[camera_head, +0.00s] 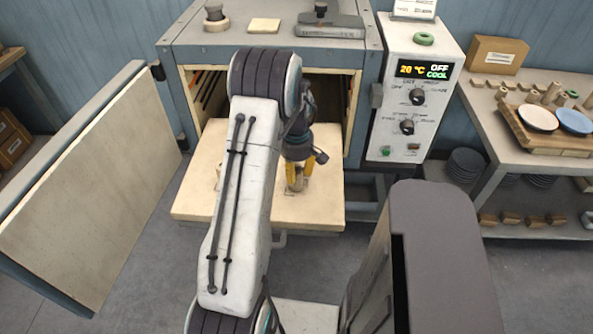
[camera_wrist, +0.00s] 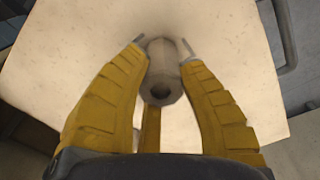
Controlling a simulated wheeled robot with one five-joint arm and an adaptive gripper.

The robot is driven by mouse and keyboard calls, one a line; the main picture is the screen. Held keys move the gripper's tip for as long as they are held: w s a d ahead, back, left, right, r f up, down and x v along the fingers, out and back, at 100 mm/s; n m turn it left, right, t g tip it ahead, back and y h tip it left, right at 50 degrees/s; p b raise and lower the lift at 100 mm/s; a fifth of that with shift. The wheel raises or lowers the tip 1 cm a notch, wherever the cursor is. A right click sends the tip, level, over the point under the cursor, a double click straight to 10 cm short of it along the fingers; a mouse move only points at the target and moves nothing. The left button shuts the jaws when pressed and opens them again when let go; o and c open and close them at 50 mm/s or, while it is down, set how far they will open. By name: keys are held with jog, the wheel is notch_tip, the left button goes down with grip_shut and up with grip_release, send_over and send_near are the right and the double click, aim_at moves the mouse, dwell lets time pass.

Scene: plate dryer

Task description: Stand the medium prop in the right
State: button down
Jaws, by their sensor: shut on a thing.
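My gripper (camera_head: 297,180) is over the right part of the cream shelf (camera_head: 325,212), which sticks out from the open dryer. Its yellow fingers are shut on a grey-beige tubular prop (camera_wrist: 162,70), seen end-on with a dark hole in its top, in the wrist view. The prop is upright between the fingertips. The shelf surface (camera_wrist: 225,50) lies below it. I cannot tell whether the prop touches the shelf. In the head view my arm hides the middle of the shelf, and a small object edge shows just left of the arm.
The dryer door (camera_head: 95,190) stands open at the left. The control panel (camera_head: 412,95) reads 20 °C, OFF, COOL. A side bench (camera_head: 483,105) at the right holds several small props, a wooden board (camera_head: 520,130), a white plate (camera_head: 538,118) and a blue plate (camera_head: 575,122).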

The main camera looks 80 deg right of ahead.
jog(key=shift+f, duration=0.2)
jog(key=c, duration=0.9)
grip_release()
jog(key=shift+r, duration=0.1)
